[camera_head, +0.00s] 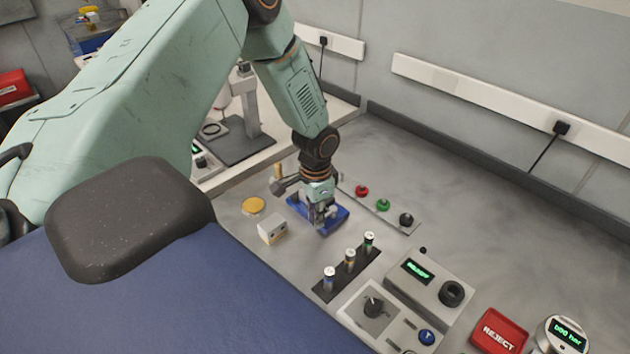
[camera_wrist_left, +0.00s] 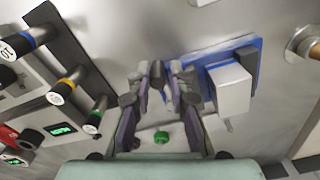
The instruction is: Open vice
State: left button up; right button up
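The blue vice (camera_head: 335,219) lies on the grey bench under my left gripper (camera_head: 321,212), which covers much of it in the head view. In the left wrist view the blue vice (camera_wrist_left: 246,55) is right of the fingers, with a light grey block against it. My left gripper (camera_wrist_left: 157,100) has its two fingers apart there. A short dark bar (camera_wrist_left: 157,72) shows between the fingers near their tips. I cannot tell whether the fingers touch it. My right gripper is in neither view.
A white box (camera_head: 271,230) and a yellow disc (camera_head: 253,205) are left of the vice. A black rack (camera_head: 335,285) with three capped cylinders is in front. Red, green and black knobs (camera_head: 383,205) stand behind right. The bench at the back right is clear.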

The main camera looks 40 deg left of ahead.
pick_arm(q)
jog(key=o, duration=0.3)
jog(key=shift+f, duration=0.1)
jog(key=shift+s, duration=0.1)
notch_tip(320, 180, up, 12)
dwell(0.5)
dwell(0.6)
